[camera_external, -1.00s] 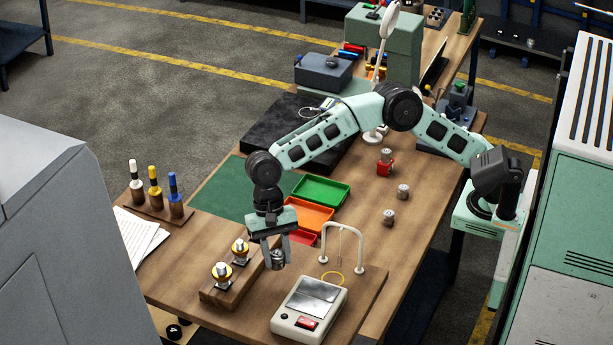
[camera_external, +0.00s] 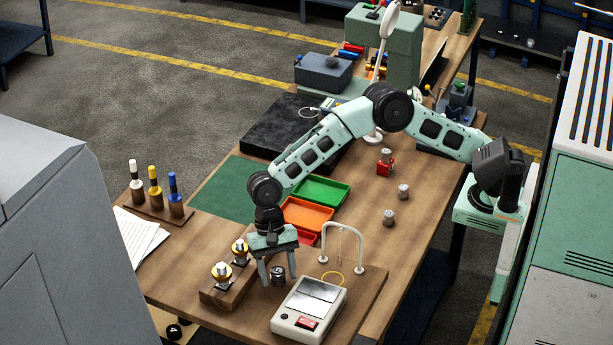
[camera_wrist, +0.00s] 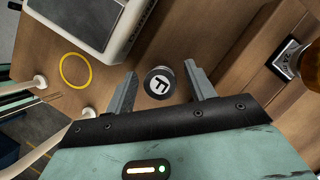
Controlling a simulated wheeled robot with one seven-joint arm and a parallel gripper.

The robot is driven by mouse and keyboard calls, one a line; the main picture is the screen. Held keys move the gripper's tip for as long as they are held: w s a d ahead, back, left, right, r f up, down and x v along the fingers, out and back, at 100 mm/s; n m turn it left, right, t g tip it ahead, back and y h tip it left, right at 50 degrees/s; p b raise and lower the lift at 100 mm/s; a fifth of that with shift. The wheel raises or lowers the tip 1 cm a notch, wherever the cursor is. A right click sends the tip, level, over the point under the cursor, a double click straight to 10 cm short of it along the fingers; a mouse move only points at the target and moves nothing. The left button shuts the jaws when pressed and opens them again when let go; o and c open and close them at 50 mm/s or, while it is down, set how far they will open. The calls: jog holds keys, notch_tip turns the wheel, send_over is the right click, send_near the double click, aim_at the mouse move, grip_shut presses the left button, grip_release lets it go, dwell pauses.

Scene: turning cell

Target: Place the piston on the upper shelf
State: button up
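A short grey metal piston (camera_external: 278,275) stands upright on the wooden bench, between a wooden block and a scale. In the wrist view its top (camera_wrist: 159,84) shows a white disc with a dark letter. My gripper (camera_external: 277,275) is open around it, pointing down. In the wrist view the fingers (camera_wrist: 161,88) stand on either side of the piston with a gap at each side. Similar grey cylinders stand on the bench to the right (camera_external: 403,191) (camera_external: 389,218), and one sits in a red holder (camera_external: 385,167). No upper shelf can be clearly told.
The scale (camera_external: 309,307) is close right of my gripper, with a white arched stand (camera_external: 361,246) behind it. The wooden block (camera_external: 228,287) with gold-ringed parts is close left. Green (camera_external: 321,190) and orange (camera_external: 307,215) trays lie behind. The bench's right side is mostly clear.

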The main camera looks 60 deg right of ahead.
jog(key=b+v, duration=0.3)
jog(key=v, duration=0.9)
jog(key=shift+r, duration=0.2)
